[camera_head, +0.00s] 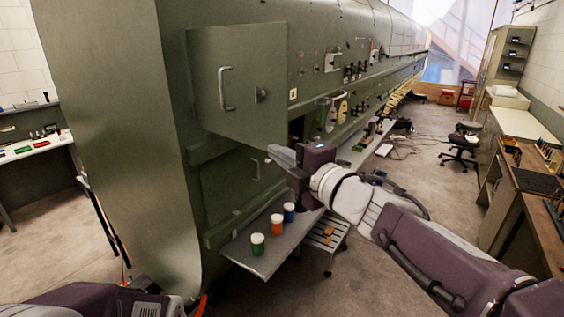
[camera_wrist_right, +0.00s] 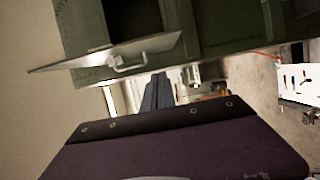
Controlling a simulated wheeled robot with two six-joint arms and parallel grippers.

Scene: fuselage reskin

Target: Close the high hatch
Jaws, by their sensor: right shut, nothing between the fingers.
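The high hatch (camera_head: 240,58) is a green panel on the side of the green fuselage. It stands open, swung out from the wall, with a pale bar handle (camera_head: 223,90) on its left part. In the right wrist view the hatch (camera_wrist_right: 85,58) juts out with its handle (camera_wrist_right: 130,66) visible. My right gripper (camera_head: 281,155) is shut and empty, just below the hatch's lower right corner in the head view. Its fingers also show in the right wrist view (camera_wrist_right: 156,92), apart from the handle. Part of my left arm shows at the bottom left, but its fingers do not.
A lower hatch with a small handle (camera_head: 256,169) sits beneath. A shelf (camera_head: 262,262) below it bears green (camera_head: 258,245), orange (camera_head: 277,225) and blue (camera_head: 289,212) jars with white lids. A workbench (camera_head: 545,215) stands at the right. The floor between is mostly clear.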

